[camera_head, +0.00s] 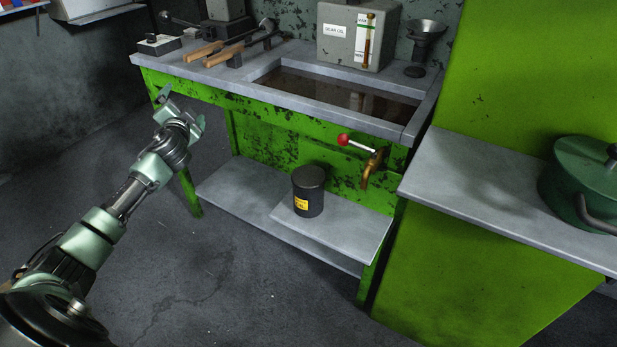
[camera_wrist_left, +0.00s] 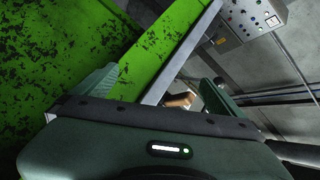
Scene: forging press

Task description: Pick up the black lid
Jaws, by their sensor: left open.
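A black can (camera_head: 307,200) with a yellow label stands upright on the lower shelf of the green bench. A flat black lid (camera_head: 309,176) appears to cover its top; whether it is separate from the can is hard to tell. My left gripper (camera_head: 181,108) is open and empty, in front of the bench's left end, well to the left of the can and higher. In the left wrist view my gripper's fingers (camera_wrist_left: 157,88) are spread, with the green bench side between and beyond them. The can and lid do not show there. My right gripper is not in view.
A brass tap (camera_head: 373,170) with a red-knobbed lever (camera_head: 344,140) projects above and right of the can. The bench top (camera_head: 190,75) holds tongs and a liquid-filled basin (camera_head: 335,95). A green pot (camera_head: 585,180) stands on the right counter (camera_head: 470,185). Floor in front is clear.

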